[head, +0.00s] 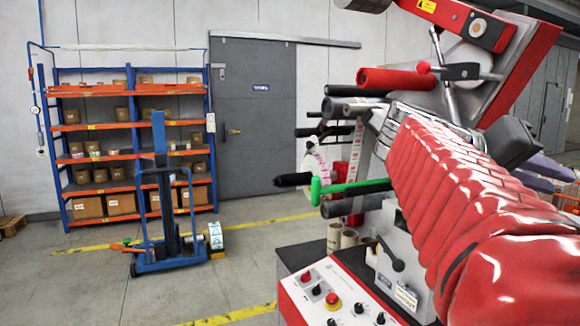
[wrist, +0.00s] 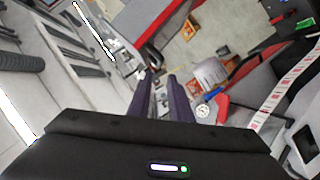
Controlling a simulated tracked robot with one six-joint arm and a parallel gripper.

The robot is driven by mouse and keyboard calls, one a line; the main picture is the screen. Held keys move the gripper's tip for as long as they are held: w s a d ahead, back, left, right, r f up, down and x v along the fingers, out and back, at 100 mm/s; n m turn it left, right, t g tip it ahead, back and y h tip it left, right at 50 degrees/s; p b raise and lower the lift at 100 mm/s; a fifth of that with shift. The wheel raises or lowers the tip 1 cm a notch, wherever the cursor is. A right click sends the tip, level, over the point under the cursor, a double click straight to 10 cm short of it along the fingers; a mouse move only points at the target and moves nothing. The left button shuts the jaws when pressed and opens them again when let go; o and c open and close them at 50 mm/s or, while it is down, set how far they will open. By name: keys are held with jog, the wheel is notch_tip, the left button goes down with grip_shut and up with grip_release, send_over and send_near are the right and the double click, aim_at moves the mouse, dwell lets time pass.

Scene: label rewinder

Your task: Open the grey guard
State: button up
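The label rewinder fills the right side of the head view. A tilted grey panel with red edges (head: 484,78) stands at its upper right; I cannot tell for sure whether this is the grey guard. My red-sleeved arm crosses in front of the machine and hides much of it. My gripper shows beyond the arm in the head view, with a dark body and purple fingers (head: 543,167). In the wrist view, the two purple fingers of my gripper (wrist: 161,78) stand apart with a gap between them. I see nothing held there, and contact with the machine is not visible.
A red roller (head: 397,79), a green bar (head: 350,187) and a black handle (head: 293,180) stick out leftward from the machine. A control box (head: 335,305) is below. A blue lift trolley (head: 163,215) and an orange shelf rack (head: 127,140) stand left. Floor between is free.

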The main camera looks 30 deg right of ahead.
jog(key=shift+x, duration=6.85)
grip_shut()
